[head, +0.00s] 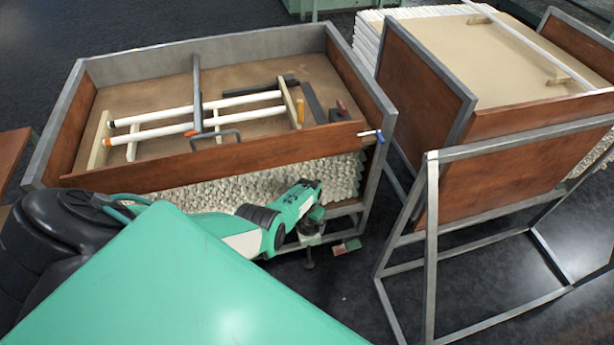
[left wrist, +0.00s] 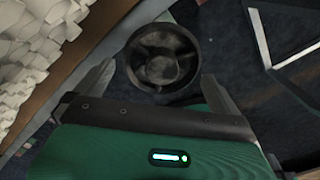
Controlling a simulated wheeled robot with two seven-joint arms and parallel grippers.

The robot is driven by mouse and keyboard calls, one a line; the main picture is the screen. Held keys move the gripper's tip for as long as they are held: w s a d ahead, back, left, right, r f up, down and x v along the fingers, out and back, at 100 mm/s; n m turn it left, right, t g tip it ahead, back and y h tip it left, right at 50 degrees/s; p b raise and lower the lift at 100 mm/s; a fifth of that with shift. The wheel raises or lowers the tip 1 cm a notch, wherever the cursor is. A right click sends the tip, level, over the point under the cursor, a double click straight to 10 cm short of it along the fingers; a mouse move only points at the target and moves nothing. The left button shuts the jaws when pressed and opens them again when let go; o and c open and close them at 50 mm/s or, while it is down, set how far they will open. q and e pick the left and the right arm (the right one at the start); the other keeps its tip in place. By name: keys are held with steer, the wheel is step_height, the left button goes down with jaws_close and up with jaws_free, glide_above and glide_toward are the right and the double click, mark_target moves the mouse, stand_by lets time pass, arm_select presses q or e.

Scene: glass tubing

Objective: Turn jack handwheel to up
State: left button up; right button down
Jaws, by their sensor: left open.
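The jack handwheel (left wrist: 162,58) is a dark round wheel with a raised rim and spokes, seen nearly face-on at the top middle of the left wrist view. My left gripper (left wrist: 159,72) is open, with one finger on each side of the wheel. The wheel sits between the fingertips; I cannot tell whether they touch its rim. In the head view my left gripper (head: 311,227) is small and dark, below the front right corner of the wooden crate. The wheel cannot be clearly made out there. My right gripper is not in view.
The wooden crate (head: 215,160) has a grey metal frame and holds white tubes and a wooden rack. White corrugated stacks (head: 345,172) fill the space beneath. A small red and green plate (head: 346,247) is right of the gripper. A metal frame stand (head: 432,205) stands farther right.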

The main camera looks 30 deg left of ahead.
mark_target(307, 224)
arm_select(q)
steer(key=shift+r+p, duration=0.5)
steer(key=shift+r, duration=0.35)
step_height(307, 224, up, 9)
steer(key=p, duration=0.5)
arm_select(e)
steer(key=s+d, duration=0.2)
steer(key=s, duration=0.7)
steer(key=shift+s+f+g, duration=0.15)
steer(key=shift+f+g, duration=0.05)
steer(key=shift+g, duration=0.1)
arm_select(q)
steer(key=shift+s+f, duration=0.1)
